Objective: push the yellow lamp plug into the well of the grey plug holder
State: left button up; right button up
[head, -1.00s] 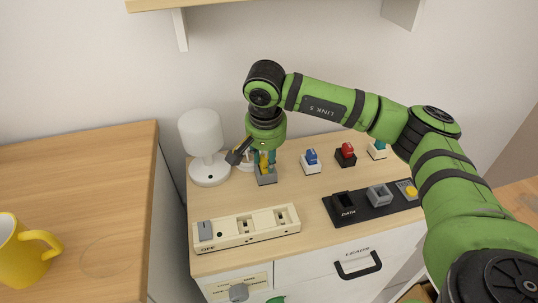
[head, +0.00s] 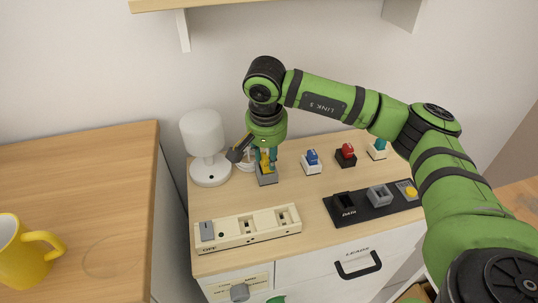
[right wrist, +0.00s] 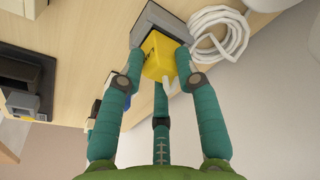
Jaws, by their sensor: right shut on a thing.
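The yellow lamp plug (right wrist: 159,59) is between the teal fingers of my right gripper (right wrist: 160,62), which is shut on it. The grey plug holder (right wrist: 152,25) is right at the far end of the plug in the right wrist view. How deep the plug sits in the well is hidden. In the head view the holder (head: 267,178) stands on the desk below my right gripper (head: 267,158), with a bit of yellow showing between the fingers. My left gripper is not in view.
A white lamp (head: 203,140) stands close to the left of the holder, with a coiled white cord (right wrist: 218,32) beside it. Blue (head: 311,160) and red (head: 345,154) plugs in holders and a black panel (head: 362,212) are to the right.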

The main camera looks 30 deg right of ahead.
jog(key=shift+r+p, duration=0.4)
jog(key=shift+r, duration=0.3)
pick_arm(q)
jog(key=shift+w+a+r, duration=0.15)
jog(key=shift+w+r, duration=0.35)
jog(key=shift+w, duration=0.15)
pick_arm(e)
jog(key=shift+w+a+r, duration=0.1)
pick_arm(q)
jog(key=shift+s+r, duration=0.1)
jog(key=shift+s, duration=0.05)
pick_arm(e)
jog(key=shift+a, duration=0.1)
pick_arm(q)
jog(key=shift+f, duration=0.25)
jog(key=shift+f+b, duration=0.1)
jog(key=shift+b, duration=0.2)
